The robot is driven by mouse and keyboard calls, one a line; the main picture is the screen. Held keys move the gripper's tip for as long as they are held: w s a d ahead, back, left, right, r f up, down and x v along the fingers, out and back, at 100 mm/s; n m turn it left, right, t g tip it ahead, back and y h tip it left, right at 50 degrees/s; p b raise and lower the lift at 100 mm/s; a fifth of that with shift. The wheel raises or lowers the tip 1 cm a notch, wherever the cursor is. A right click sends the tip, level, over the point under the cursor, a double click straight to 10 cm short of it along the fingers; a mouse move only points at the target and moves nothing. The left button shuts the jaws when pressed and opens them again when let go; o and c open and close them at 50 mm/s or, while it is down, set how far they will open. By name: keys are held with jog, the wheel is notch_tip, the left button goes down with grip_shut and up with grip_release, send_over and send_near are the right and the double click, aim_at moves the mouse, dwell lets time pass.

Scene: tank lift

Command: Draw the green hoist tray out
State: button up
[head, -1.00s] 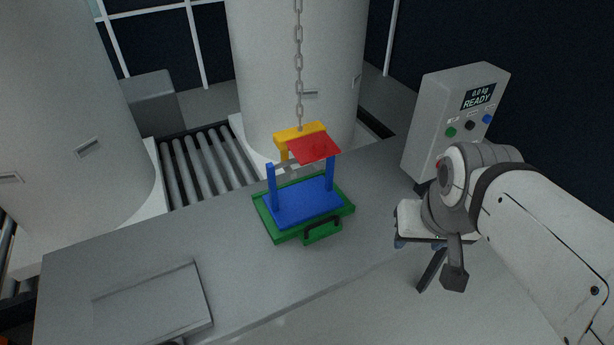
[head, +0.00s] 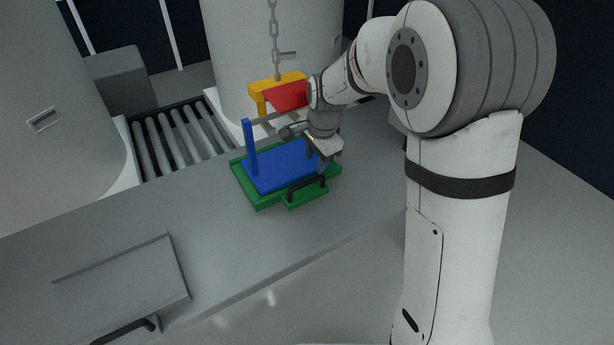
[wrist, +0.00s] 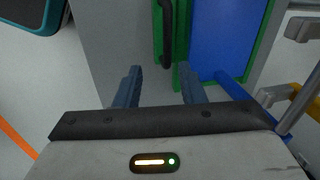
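The green hoist tray (head: 262,202) lies on the grey counter, with a black handle (head: 306,184) along its front edge. A blue frame (head: 275,172) with an upright post sits on the tray. My gripper (head: 320,168) is above the tray's front right, near the right end of the handle. In the wrist view my gripper (wrist: 160,75) is open and empty, with its two fingers apart. The handle (wrist: 167,35) there runs away from the gap between the fingertips, beside the blue frame (wrist: 222,40). I cannot tell the height of the fingers over the handle. My wrist hides the frame's right side.
A yellow block (head: 262,91) with a red plate (head: 287,97) hangs on a chain (head: 275,40) close behind my wrist. A roller conveyor (head: 170,140) and large pale tanks stand behind. The counter (head: 235,250) is clear in front and left, up to a raised panel (head: 115,285).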

aim_at(306, 182)
jog(key=shift+m, duration=0.4)
jog(key=w+f, duration=0.1)
jog(key=f, duration=0.2)
jog(key=a+f, duration=0.1)
jog(key=f, duration=0.2)
jog(key=w+a+f, duration=0.1)
jog(key=f, duration=0.3)
jog(key=shift+w+a+f, duration=0.1)
jog(key=shift+w, duration=0.25)
grip_shut()
